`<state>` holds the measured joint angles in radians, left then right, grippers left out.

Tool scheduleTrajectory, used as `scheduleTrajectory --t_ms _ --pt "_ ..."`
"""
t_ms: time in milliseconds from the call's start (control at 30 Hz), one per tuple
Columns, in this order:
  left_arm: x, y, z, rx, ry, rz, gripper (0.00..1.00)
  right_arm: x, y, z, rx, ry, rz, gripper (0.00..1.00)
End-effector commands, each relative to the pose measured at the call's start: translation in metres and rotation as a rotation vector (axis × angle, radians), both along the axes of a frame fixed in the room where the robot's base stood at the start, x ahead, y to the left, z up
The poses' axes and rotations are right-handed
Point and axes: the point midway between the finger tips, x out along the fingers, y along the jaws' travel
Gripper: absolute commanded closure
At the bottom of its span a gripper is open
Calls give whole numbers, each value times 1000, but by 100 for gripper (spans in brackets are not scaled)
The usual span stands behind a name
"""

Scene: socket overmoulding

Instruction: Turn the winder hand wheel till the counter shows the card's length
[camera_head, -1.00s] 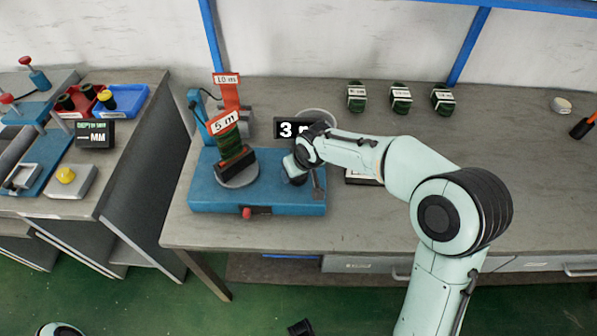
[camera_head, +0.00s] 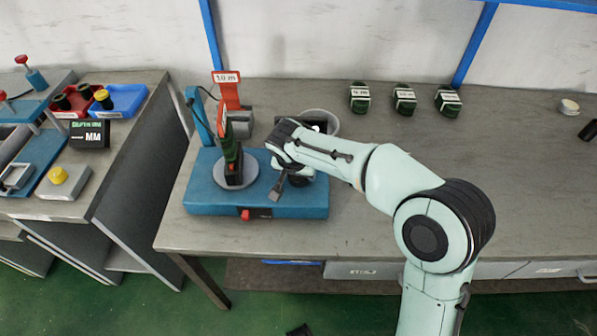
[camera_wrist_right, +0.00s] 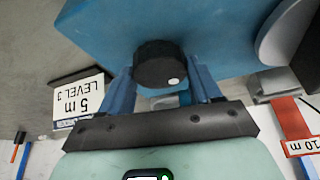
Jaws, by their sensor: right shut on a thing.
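The blue winder (camera_head: 200,200) stands on the bench with a grey turntable (camera_head: 248,178) that carries a dark green coil (camera_head: 230,150). In the right wrist view the hand wheel's black knob (camera_wrist_right: 158,62) sits between the blue fingers of my right gripper (camera_wrist_right: 165,88), which is shut on it. In the head view the right gripper (camera_head: 290,172) is over the right part of the winder. The card (camera_wrist_right: 80,100) reads "5 m, LEVEL 3". My left gripper is not in view.
A red "10 m" flag (camera_head: 227,85) stands behind the turntable. Several green coils (camera_head: 404,98) lie at the back of the bench. A separate bench on the left holds red (camera_head: 75,100) and blue (camera_head: 125,98) trays. The right of the bench is largely clear.

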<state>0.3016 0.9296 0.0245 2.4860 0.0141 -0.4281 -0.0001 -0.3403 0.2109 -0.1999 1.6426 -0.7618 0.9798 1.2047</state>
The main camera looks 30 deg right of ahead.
Motion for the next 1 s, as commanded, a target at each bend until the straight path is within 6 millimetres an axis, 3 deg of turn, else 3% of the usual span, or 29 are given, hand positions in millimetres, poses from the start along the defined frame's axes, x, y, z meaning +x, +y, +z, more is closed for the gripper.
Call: scheduleTrajectory --t_ms 600,633,700,1000 --pt "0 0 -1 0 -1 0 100 0 1 0 2 1 -40 67" --pt "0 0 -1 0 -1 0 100 0 1 0 2 1 -40 27" --pt "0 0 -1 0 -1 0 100 0 1 0 2 1 -40 12" --pt "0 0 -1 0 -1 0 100 0 1 1 1 0 -39 12"
